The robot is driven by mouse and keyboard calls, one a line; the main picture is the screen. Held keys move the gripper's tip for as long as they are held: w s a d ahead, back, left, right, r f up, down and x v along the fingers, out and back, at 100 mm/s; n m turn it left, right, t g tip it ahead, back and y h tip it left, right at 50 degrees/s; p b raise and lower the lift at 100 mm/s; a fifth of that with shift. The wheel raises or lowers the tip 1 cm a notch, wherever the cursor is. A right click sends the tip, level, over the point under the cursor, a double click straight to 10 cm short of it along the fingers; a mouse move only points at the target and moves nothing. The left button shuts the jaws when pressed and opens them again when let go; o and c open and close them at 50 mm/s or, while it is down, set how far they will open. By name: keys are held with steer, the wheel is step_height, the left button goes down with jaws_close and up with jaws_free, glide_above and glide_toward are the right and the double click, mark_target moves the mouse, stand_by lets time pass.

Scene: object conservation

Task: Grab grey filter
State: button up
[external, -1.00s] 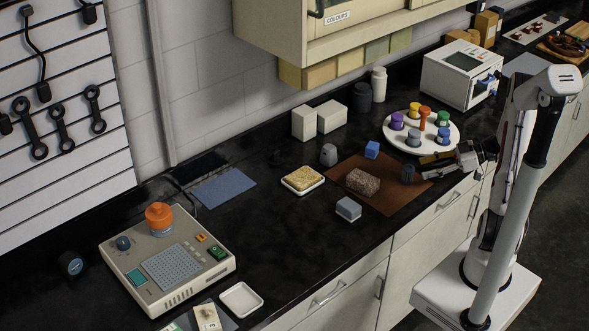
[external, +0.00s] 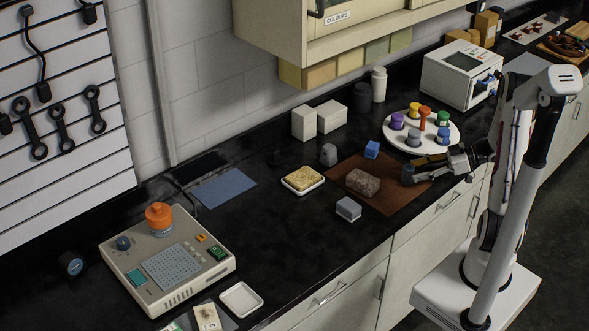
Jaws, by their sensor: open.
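My gripper (external: 418,169) is open over the right part of the brown mat (external: 395,205). Its fingers point left at a small dark blue-grey upright piece (external: 407,174) that may be the grey filter. The fingertips are at or around this piece; I cannot tell whether they touch it. A grey-capped jar (external: 413,138) stands on the round white tray (external: 448,141), just behind the gripper. A grey rounded piece (external: 328,154) stands left of the mat, and a grey-blue block (external: 348,209) lies in front of it.
A brown rough block (external: 363,182) and a blue cube (external: 372,149) are on the mat. Several coloured jars stand on the white tray. A yellow sponge in a white dish (external: 302,180) lies to the left. The black counter is clear around the grey-blue block.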

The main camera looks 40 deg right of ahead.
mark_target(407, 174)
steer(key=shift+x, duration=2.35)
steer(key=shift+s+f, duration=0.1)
steer(key=shift+f, duration=0.05)
steer(key=c, duration=1.2)
